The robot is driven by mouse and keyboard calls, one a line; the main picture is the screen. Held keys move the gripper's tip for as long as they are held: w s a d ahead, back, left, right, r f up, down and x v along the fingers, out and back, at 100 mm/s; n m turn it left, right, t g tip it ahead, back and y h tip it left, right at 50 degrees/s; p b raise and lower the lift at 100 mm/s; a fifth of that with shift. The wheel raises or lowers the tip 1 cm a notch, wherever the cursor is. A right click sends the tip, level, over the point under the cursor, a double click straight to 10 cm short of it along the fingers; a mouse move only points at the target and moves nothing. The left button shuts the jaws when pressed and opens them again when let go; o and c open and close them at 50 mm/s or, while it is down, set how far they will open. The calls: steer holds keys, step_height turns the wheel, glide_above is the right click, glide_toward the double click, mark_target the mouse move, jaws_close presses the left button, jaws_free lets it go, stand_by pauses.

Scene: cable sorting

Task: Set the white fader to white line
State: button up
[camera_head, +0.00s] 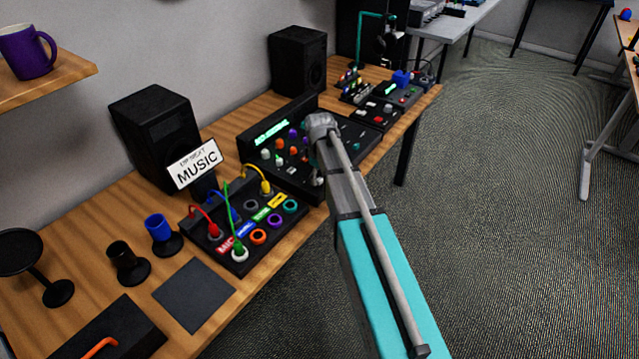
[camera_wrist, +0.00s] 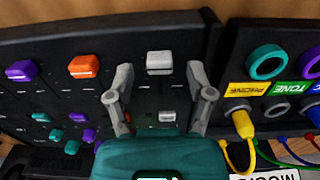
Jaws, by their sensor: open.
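The white fader (camera_wrist: 159,61) is a pale block cap on the black mixer panel (camera_wrist: 45,95) in the wrist view. My gripper (camera_wrist: 159,75) is open, with one grey finger on each side of the white fader. Gaps show between the cap and both fingers. I cannot make out a distinct white line beside the fader. In the head view my arm reaches over the mixer (camera_head: 250,142), and it hides part of the panel; the fingers are not clear there.
An orange fader (camera_wrist: 83,66) and a purple fader (camera_wrist: 20,70) sit left of the white one. Right of it is a patch box (camera_wrist: 235,95) with coloured rings and a yellow cable (camera_wrist: 243,125). Speakers (camera_head: 158,130) stand behind on the wooden table (camera_head: 90,215).

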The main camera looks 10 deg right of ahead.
steer(key=shift+f+b, duration=0.3)
steer(key=shift+f, duration=0.25)
jaws_close()
